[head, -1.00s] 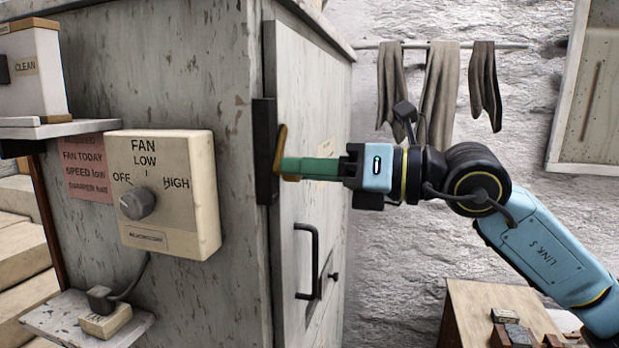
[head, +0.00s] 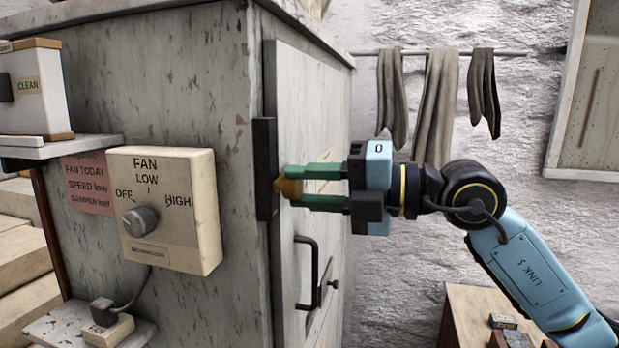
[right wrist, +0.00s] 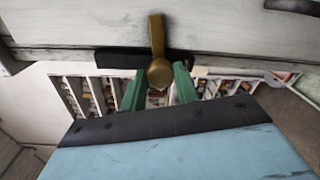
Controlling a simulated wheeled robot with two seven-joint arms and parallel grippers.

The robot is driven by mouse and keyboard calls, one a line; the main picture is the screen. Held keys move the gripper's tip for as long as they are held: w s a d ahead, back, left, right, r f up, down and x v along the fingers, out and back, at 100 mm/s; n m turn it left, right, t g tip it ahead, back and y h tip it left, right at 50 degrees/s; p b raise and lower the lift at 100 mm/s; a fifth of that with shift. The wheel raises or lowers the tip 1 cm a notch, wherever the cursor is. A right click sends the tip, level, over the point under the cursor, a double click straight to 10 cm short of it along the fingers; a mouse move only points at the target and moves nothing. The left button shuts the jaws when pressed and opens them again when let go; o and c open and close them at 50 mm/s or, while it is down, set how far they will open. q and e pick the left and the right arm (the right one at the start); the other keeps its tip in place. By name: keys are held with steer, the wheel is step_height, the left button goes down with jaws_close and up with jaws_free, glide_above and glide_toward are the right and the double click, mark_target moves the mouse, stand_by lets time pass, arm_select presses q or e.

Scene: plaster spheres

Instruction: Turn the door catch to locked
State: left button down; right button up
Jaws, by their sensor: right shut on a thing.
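The brass door catch (head: 288,187) is on the pale door (head: 297,90), beside a dark upright strip (head: 264,150) at the door's edge. In the head view the catch shows short and roughly level, partly hidden by my fingers. In the right wrist view the brass catch (right wrist: 157,40) has a round knob end between my green fingers and a bar running away from it. My right gripper (head: 292,187) is shut on the catch, one finger above and one below; it also shows in the right wrist view (right wrist: 160,88). My left gripper is out of view.
A black door handle (head: 314,270) sits below my right gripper. A fan control box (head: 205,215) with a knob is on the cabinet's left face. Cloths (head: 440,95) hang on a rail behind my arm. A wooden table (head: 465,305) stands lower right.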

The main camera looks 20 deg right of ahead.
steer(key=shift+r+m+p, duration=0.1)
steer(key=shift+m+p, duration=0.25)
steer(key=shift+m, duration=0.35)
steer(key=o, duration=1)
steer(key=shift+c, duration=0.2)
steer(key=b+v, duration=0.5)
steer(key=v, duration=0.8)
steer(key=shift+d, duration=0.2)
